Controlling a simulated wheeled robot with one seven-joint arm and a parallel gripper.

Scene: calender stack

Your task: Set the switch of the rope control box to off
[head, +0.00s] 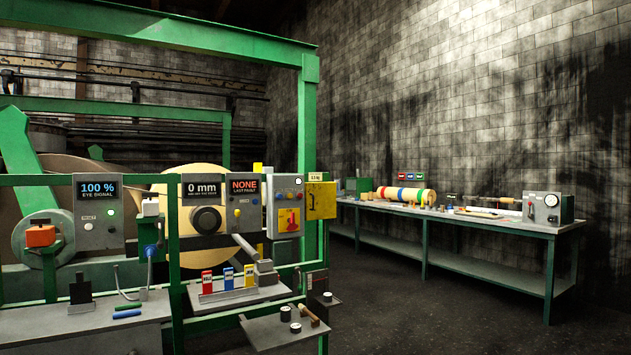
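No label that I can read names the rope control box. The position of that part is too small to read. A yellow box (321,200) adjoins its right side. Left of it is a grey panel (244,206) with a "NONE / LAST FAULT" display. I cannot tell which of these is the rope control box. My gripper is not in view.
A grey shelf (235,297) with red, blue and yellow blocks and a lever juts out below the panels. A lower plate (265,334) holds small dark cylinders. Dark floor (400,315) lies open to the right, before a long green-legged workbench (480,222) along the wall.

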